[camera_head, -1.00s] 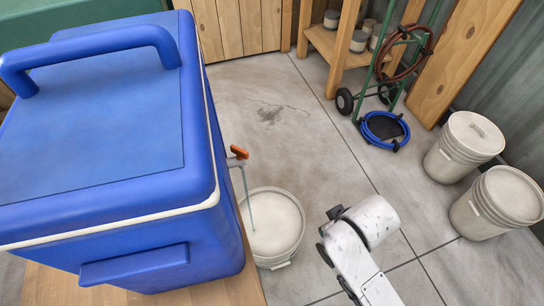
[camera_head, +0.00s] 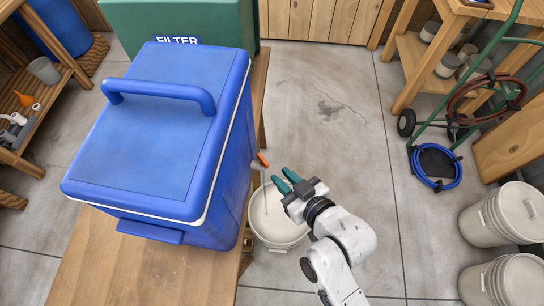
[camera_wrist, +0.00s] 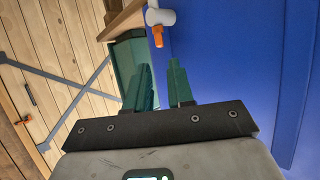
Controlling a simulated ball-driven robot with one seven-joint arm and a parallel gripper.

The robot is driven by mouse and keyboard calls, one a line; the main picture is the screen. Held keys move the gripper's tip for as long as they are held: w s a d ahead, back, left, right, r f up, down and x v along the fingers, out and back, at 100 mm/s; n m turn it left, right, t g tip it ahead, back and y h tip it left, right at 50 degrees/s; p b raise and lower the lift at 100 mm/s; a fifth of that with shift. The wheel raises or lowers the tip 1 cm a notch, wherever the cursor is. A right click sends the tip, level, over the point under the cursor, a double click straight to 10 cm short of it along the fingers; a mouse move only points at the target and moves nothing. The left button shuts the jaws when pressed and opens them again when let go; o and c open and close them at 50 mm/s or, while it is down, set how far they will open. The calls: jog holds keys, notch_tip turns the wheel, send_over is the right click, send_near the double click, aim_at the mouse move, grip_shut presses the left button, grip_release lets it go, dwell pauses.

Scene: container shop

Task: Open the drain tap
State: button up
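The drain tap has a grey body (camera_head: 258,166) and an orange lever (camera_head: 263,159). It sticks out of the right side of the blue cooler (camera_head: 150,120). A thin pale line, tube or stream, runs from the tap down to a white bucket (camera_head: 286,236). In the wrist view the tap body (camera_wrist: 160,16) is at the top with its orange lever (camera_wrist: 157,36) below. My gripper (camera_head: 283,181) is open and empty, its green fingers right of the tap and above the bucket. In the wrist view the fingers (camera_wrist: 160,78) point toward the lever, apart from it.
The cooler stands on a wooden bench (camera_head: 92,262), in front of a green box (camera_head: 180,25) marked FILTER. White buckets (camera_head: 502,212) and a hand truck (camera_head: 470,125) with hoses stand at right. A shelf (camera_head: 30,150) is at left. The middle floor is clear.

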aim_at(264, 161)
jog(key=p+x, duration=0.1)
jog(key=x, duration=0.7)
jog(key=shift+w+a+f, duration=0.1)
jog(key=shift+a+f, duration=0.05)
grip_shut()
